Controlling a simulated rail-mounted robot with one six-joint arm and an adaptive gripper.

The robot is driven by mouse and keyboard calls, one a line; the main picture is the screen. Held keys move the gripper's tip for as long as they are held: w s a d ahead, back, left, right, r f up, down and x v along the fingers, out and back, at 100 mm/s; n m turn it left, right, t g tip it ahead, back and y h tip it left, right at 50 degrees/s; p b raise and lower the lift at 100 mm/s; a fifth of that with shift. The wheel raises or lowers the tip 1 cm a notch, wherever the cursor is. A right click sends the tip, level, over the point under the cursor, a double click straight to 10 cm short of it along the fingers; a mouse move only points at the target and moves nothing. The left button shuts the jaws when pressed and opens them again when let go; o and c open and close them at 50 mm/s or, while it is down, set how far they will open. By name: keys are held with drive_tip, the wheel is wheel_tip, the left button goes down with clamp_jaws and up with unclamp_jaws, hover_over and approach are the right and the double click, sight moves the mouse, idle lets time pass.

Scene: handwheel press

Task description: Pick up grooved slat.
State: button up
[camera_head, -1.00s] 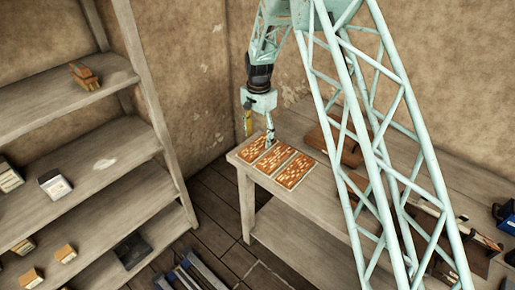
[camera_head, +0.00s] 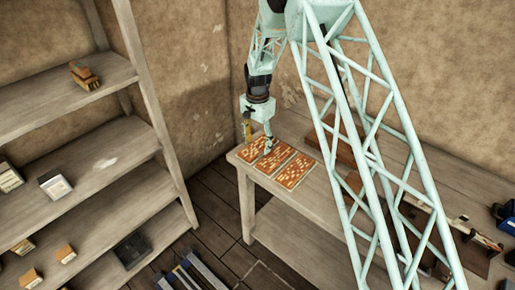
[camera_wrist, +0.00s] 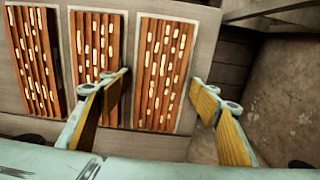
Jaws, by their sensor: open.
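Three orange-brown grooved panels with pale dashes lie side by side on the wooden table: the left one (camera_head: 252,150), the middle one (camera_head: 273,159) and the right one (camera_head: 295,171). I cannot tell which piece is the grooved slat. My gripper (camera_head: 257,141) is open above the left panel. In the wrist view, my gripper (camera_wrist: 172,88) has its fingers wide apart, with the end panel (camera_wrist: 163,75) between them. One finger covers part of the middle panel (camera_wrist: 93,45). Nothing is between the fingers; no contact shows.
The wooden table (camera_head: 290,203) has tools and a dark tray at its right end. A wooden shelf (camera_head: 75,145) with small boxes stands at the left. Plaster walls are behind the table. My lattice arm crosses above the table and hides part of it.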

sight(258, 147)
drive_tip(key=shift+c, duration=0.7)
drive_tip(key=c, duration=0.8)
drive_tip(key=shift+r, duration=0.1)
drive_tip(key=shift+c, duration=0.2)
drive_tip(key=shift+r, duration=1.6)
drive_tip(key=shift+s+r, duration=0.1)
drive_tip(key=shift+s, duration=0.05)
drive_tip(key=s+d, duration=0.2)
drive_tip(key=s, duration=0.2)
drive_tip(key=s+d+r, duration=0.1)
drive_tip(key=s+d, duration=0.1)
drive_tip(key=s, duration=0.3)
drive_tip(key=s+d, duration=0.2)
drive_tip(key=s, duration=0.3)
drive_tip(key=shift+s+r, duration=0.2)
drive_tip(key=shift+s, duration=0.05)
drive_tip(key=shift+d, duration=0.1)
